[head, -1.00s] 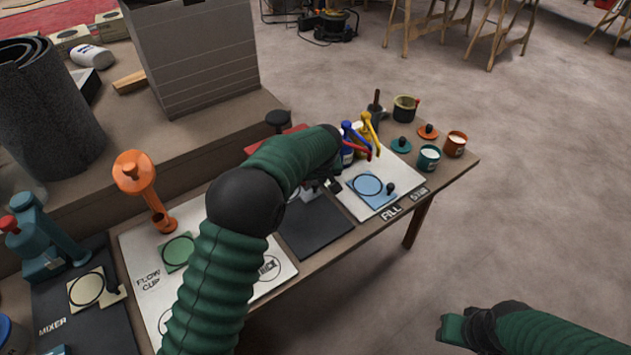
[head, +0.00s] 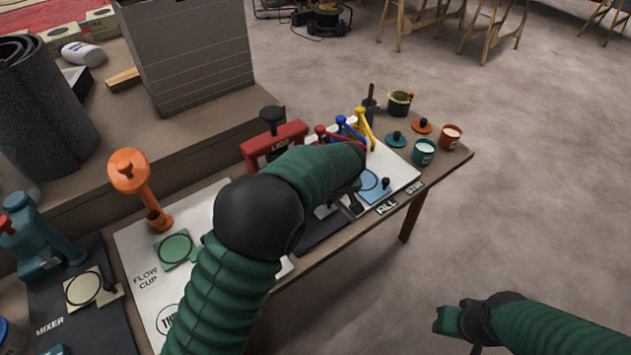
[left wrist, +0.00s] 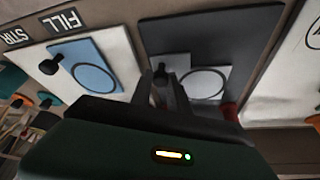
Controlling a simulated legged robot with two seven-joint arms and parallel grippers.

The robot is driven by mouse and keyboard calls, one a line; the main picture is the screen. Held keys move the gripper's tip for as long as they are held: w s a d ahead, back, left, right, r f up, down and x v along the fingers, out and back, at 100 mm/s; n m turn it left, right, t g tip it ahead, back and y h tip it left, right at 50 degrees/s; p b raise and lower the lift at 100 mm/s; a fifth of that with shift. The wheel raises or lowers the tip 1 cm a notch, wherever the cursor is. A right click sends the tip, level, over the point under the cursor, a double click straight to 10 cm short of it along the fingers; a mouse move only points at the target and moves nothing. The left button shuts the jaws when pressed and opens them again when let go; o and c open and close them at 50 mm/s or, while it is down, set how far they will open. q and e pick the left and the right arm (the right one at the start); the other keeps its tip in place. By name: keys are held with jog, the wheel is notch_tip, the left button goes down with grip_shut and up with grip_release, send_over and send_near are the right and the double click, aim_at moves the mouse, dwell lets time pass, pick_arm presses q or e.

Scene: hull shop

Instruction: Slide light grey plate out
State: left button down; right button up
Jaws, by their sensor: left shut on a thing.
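The light grey plate (left wrist: 205,84), marked with a dark ring, lies on the dark mat (left wrist: 225,40) in the left wrist view. My left gripper (left wrist: 166,90) is shut at the plate's left edge there, on its dark knob. In the head view, my left arm covers most of the plate and gripper; a pale part of the plate (head: 324,211) shows below the forearm. The red press (head: 272,144) stands behind it. The wrist housing hides the plate's far end in the wrist view. My right gripper (head: 448,319) is over the floor, away from the table; its jaws are unclear.
The blue plate (head: 373,184) with its dark knob lies on the white mat to the right. Red, blue and yellow pump handles (head: 345,128) stand behind it. An orange flow cup stand (head: 132,180) is left. Open floor lies beyond the front edge.

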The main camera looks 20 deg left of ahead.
pick_arm(q)
jog(key=s+d, duration=0.2)
jog(key=d, duration=0.1)
jog(key=shift+r, duration=0.1)
jog(key=shift+s+d, duration=0.2)
jog(key=c, duration=1.6)
grip_release()
jog(key=o, duration=0.3)
jog(key=shift+s+d, duration=0.1)
